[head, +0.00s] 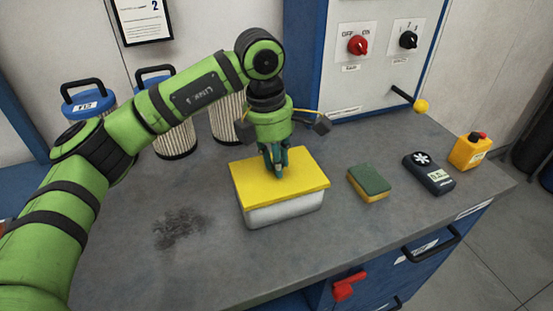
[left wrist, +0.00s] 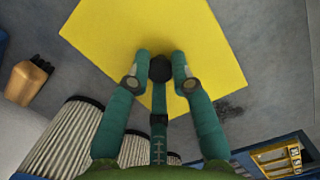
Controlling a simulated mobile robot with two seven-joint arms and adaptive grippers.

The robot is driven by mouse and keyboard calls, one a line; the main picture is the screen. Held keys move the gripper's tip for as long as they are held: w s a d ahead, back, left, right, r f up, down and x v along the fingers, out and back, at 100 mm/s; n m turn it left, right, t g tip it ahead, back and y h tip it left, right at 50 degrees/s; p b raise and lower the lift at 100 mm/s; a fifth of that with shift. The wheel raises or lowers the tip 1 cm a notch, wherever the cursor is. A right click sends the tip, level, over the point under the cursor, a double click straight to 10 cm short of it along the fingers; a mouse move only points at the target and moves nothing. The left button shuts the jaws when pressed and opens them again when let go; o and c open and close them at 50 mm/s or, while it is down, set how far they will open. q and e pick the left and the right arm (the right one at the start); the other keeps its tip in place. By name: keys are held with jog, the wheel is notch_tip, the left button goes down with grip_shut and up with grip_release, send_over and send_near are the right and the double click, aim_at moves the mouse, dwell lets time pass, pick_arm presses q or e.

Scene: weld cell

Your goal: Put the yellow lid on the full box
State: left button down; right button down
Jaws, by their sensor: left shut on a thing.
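The yellow lid (head: 302,178) is over the white box (head: 285,211) in the middle of the bench. It covers the box top, so the contents are hidden. I cannot tell whether the lid rests on the rim or hangs just above it. My left gripper (head: 278,170) points down at the lid's middle. In the left wrist view its fingers (left wrist: 160,75) are shut on the dark round knob (left wrist: 160,67) of the yellow lid (left wrist: 105,28). My right gripper is not in view.
Pleated filters (head: 176,138) stand behind on the left. A green and yellow sponge (head: 369,184), a dark handheld device (head: 428,173) and a yellow bottle (head: 470,151) are to the right. The bench's front left is clear except a dark smudge (head: 180,228).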

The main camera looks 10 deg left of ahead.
pick_arm(q)
jog(key=shift+f+b, duration=0.2)
jog(key=shift+b, duration=0.2)
dwell(0.9)
dwell(0.4)
jog(key=c, duration=1)
grip_release()
jog(key=o, duration=0.5)
jog(key=shift+r, duration=0.1)
jog(key=shift+r+p, duration=2.25)
jog(key=shift+r, duration=1.2)
